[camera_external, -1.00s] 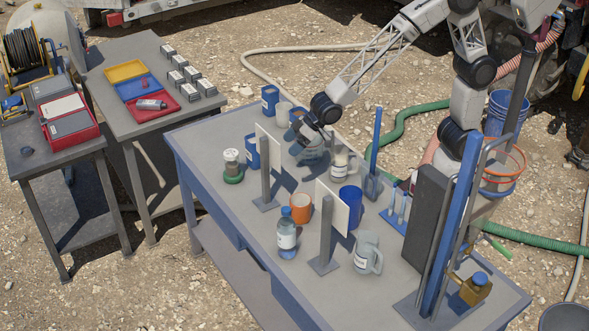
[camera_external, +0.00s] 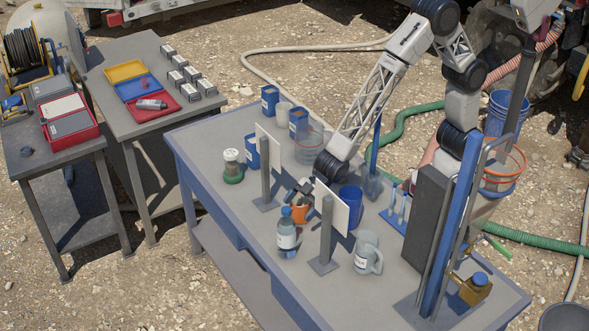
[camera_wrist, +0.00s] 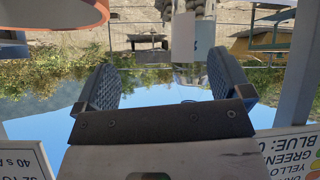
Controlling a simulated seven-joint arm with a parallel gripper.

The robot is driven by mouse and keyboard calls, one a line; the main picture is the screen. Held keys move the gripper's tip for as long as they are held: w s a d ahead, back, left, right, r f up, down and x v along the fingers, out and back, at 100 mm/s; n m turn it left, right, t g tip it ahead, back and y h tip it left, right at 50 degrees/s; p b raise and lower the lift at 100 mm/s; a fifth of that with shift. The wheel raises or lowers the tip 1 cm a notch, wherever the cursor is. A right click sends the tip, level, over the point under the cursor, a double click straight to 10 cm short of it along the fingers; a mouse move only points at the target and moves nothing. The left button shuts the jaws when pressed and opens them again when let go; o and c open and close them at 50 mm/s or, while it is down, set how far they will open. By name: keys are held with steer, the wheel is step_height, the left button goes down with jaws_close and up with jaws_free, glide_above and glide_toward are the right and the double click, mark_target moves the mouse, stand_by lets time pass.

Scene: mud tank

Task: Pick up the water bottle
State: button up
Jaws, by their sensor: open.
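My gripper (camera_external: 296,194) is low over the table, behind the bottle and by the orange cup, apart from the bottle as far as I can tell. In the wrist view its two dark ridged pads (camera_wrist: 165,85) are wide apart with nothing between them. I cannot make out the bottle there. An orange rim (camera_wrist: 50,35) shows at upper left.
A sign on a post (camera_external: 327,235) stands right of the bottle, close to my wrist. Another sign (camera_external: 266,170) stands to the left. A grey mug (camera_external: 367,252) and a blue cup (camera_external: 351,203) are to the right. The table's front left is clear.

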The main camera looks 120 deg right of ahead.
mark_target(280, 235)
steer(key=w+a+r+t+y, duration=0.1)
steer(key=w+a+t, duration=0.2)
steer(key=w+a, duration=0.1)
steer(key=shift+a+m+y, duration=0.3)
steer(key=shift+a, duration=0.05)
steer(key=shift+w, duration=0.2)
steer(key=shift+x, duration=2.4)
steer(key=shift+r, duration=0.1)
steer(key=c, duration=1.3)
